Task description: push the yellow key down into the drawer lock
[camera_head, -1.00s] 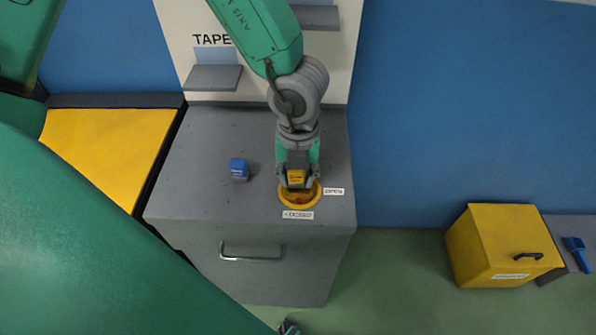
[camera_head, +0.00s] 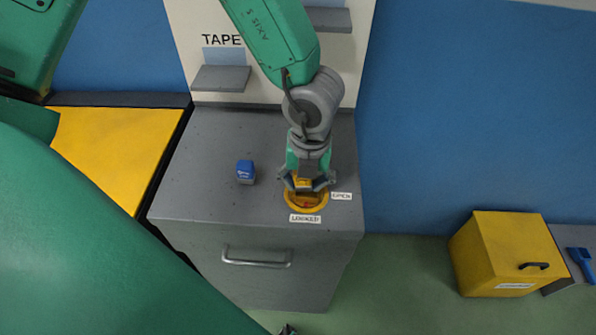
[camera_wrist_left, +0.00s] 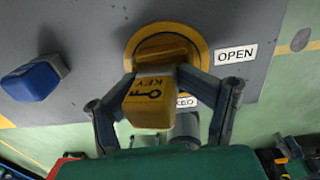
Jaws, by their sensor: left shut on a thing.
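The yellow key (camera_wrist_left: 152,98), a block with a key symbol and the word KEY, is between the fingers of my left gripper (camera_wrist_left: 160,92). The gripper is shut on it. In the head view my left gripper (camera_head: 306,182) is above the round yellow lock ring (camera_head: 291,204) on the grey drawer cabinet (camera_head: 210,190). In the wrist view the lock ring (camera_wrist_left: 200,45) lies just beyond the key. The key and fingers hide part of the lock, and I cannot tell how deep the key sits.
A blue block (camera_head: 245,171) stands on the cabinet top, left of the lock. An OPEN label (camera_wrist_left: 236,54) is beside the ring, with another label (camera_head: 305,219) in front. The drawer handle (camera_head: 257,262) is below. A yellow box (camera_head: 505,250) stands at the right.

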